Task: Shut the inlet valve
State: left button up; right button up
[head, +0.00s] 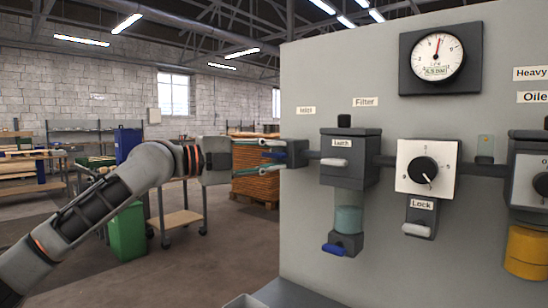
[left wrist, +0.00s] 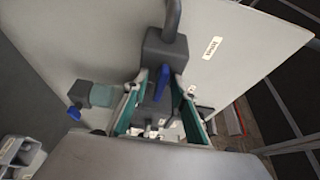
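The inlet valve (head: 297,153) is a dark block on the left edge of the grey panel, under a small white label. In the left wrist view the valve body (left wrist: 165,48) has a blue lever (left wrist: 162,82) pointing toward the camera. My left gripper (head: 273,151) reaches the valve from the left. In the left wrist view its teal fingers (left wrist: 157,92) stand apart, one on each side of the blue lever. The gripper is open; I cannot tell whether either finger touches the lever. My right gripper is not in view.
Right of the valve are the filter unit (head: 350,158) with a blue drain knob (head: 340,250), a regulator dial (head: 424,169), a lock slider (head: 420,218) and a pressure gauge (head: 437,57). A cart (head: 182,218) and green bin (head: 127,232) stand on the floor behind.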

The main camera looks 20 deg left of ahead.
pick_arm(q)
jog(key=c, duration=0.5)
grip_shut()
